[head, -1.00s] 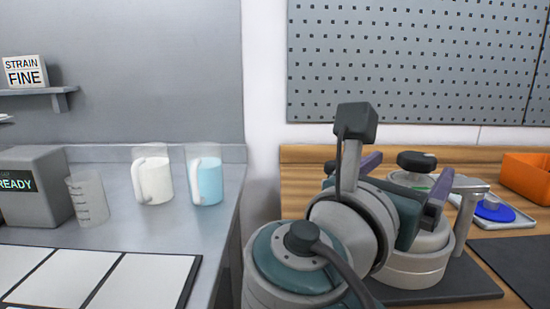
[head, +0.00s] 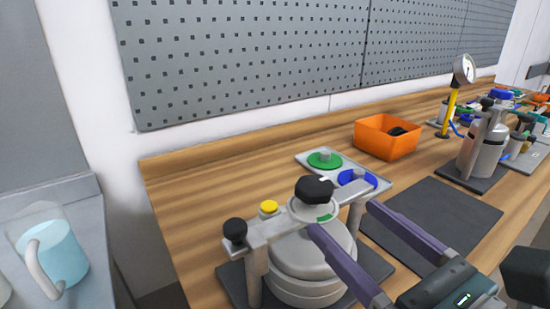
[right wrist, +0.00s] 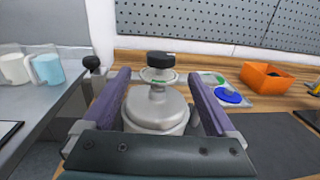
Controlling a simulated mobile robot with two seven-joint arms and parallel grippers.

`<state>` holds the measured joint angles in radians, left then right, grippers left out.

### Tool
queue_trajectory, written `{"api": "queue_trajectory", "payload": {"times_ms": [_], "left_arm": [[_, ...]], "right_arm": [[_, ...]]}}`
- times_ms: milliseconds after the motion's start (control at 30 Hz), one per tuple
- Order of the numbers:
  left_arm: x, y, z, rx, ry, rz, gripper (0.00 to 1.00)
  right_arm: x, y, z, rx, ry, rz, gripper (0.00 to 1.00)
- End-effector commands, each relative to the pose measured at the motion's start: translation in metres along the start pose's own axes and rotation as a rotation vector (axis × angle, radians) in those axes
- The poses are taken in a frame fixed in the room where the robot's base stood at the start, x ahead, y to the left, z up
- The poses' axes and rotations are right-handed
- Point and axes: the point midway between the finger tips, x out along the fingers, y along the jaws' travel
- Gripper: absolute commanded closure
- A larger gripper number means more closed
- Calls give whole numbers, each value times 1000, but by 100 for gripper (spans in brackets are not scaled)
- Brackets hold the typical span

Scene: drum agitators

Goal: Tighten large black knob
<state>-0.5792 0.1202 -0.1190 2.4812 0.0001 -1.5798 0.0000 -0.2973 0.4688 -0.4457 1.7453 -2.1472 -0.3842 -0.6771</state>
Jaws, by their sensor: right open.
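The large black knob (head: 314,189) sits on top of the silver drum clamp (head: 275,232), above the round silver drum (head: 305,283). The knob also shows in the right wrist view (right wrist: 160,58), near the centre, beyond the fingertips. My right gripper (head: 342,217) is open and empty, with its two purple fingers pointing toward the drum. In the right wrist view, the fingers (right wrist: 163,78) stand to either side of the drum and knob, apart from the knob. A smaller black knob (head: 235,231) is at the clamp's left end. My left gripper is not in view.
A grey tray (head: 302,157) with green and blue lids lies behind the drum. An orange bin (head: 387,138) stands further back. A dark mat (head: 440,222) to the right is bare. Another vessel (head: 483,150) and a gauge (head: 464,70) stand at far right. A pegboard is behind.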

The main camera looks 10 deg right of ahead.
Motion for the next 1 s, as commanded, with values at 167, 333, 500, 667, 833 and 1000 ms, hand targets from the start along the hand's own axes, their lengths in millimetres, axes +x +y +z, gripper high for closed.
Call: {"api": "queue_trajectory", "payload": {"times_ms": [167, 333, 500, 667, 833, 1000], "left_arm": [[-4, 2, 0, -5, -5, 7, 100], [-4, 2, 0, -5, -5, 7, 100], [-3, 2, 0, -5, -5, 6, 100], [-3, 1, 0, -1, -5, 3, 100], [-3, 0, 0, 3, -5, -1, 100], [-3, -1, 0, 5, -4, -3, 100]], "right_arm": [[36, 0, 3, 1, -6, -3, 8], [65, 0, 2, 1, -5, -3, 8], [82, -1, 1, 0, -4, -3, 8], [86, 0, 1, 0, -4, -3, 8], [86, 0, 1, 0, -4, -3, 8], [86, -1, 1, 0, -4, -4, 26]]}}
